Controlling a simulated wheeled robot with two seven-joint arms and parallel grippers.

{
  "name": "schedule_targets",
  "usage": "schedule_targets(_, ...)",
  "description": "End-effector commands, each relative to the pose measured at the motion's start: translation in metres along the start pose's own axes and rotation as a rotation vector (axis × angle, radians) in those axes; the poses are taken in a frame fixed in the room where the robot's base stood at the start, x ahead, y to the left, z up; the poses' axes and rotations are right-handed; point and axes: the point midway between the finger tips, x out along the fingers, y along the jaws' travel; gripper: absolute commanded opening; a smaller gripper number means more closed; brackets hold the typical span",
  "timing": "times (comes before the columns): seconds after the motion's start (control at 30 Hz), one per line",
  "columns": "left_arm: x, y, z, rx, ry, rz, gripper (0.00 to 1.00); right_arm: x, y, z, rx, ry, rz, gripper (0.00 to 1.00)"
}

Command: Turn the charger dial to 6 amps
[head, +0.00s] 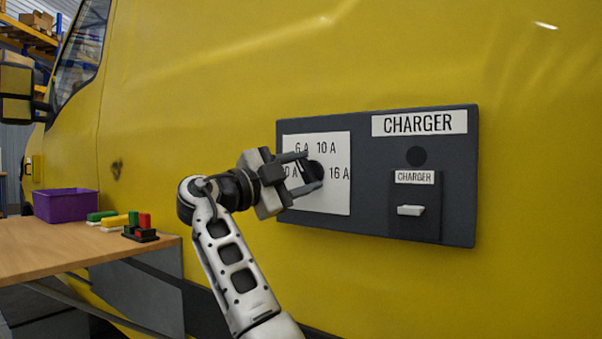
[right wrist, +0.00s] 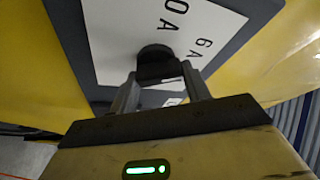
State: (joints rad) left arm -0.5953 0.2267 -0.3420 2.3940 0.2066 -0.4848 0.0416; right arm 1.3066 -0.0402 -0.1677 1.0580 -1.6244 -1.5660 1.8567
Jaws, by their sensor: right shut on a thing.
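The charger panel (head: 376,225) is a dark grey box on the yellow vehicle side. Its white dial plate (head: 335,143) reads 0 A, 6 A, 10 A and 16 A around a black dial (head: 315,171). My right gripper (head: 310,171) reaches in from the left with its fingers on the dial. In the right wrist view the gripper (right wrist: 168,92) is shut on the black dial (right wrist: 156,58), one finger on each side. The 0 A and 6 A marks show on the plate (right wrist: 115,35) there. Which mark the dial points to cannot be told. My left gripper is not in view.
A wooden table (head: 60,252) at the left holds a purple bin (head: 66,206) and several coloured blocks (head: 120,220).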

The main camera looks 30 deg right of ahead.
Motion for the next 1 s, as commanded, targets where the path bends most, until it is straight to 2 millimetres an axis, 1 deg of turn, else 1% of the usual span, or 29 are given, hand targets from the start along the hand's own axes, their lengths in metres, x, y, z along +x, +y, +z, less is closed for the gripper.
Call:
schedule_targets(0.2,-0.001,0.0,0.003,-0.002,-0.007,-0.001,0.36,-0.001,0.001,0.001,-0.001,-0.002,0.002,0.24)
schedule_targets(0.23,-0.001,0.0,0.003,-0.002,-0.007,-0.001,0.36,-0.001,0.001,0.001,-0.001,-0.002,0.002,0.53)
schedule_targets(0.3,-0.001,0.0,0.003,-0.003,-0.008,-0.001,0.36,-0.001,0.001,0.001,-0.002,-0.002,0.001,0.69)
schedule_targets(0.57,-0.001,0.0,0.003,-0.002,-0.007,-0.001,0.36,-0.001,0.0,0.0,-0.002,-0.001,0.0,0.69)
schedule_targets(0.67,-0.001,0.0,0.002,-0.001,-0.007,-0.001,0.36,-0.005,0.0,0.0,-0.002,-0.002,-0.001,0.69)
schedule_targets(0.77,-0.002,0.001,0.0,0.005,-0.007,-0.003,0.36,-0.017,-0.001,0.0,-0.002,-0.003,-0.003,0.69)
schedule_targets(0.87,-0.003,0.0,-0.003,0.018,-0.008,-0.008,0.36,-0.037,-0.002,0.0,-0.003,-0.005,-0.003,0.69)
schedule_targets(1.0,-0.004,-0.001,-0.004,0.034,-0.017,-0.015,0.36,-0.072,-0.002,0.0,-0.004,-0.006,-0.003,0.69)
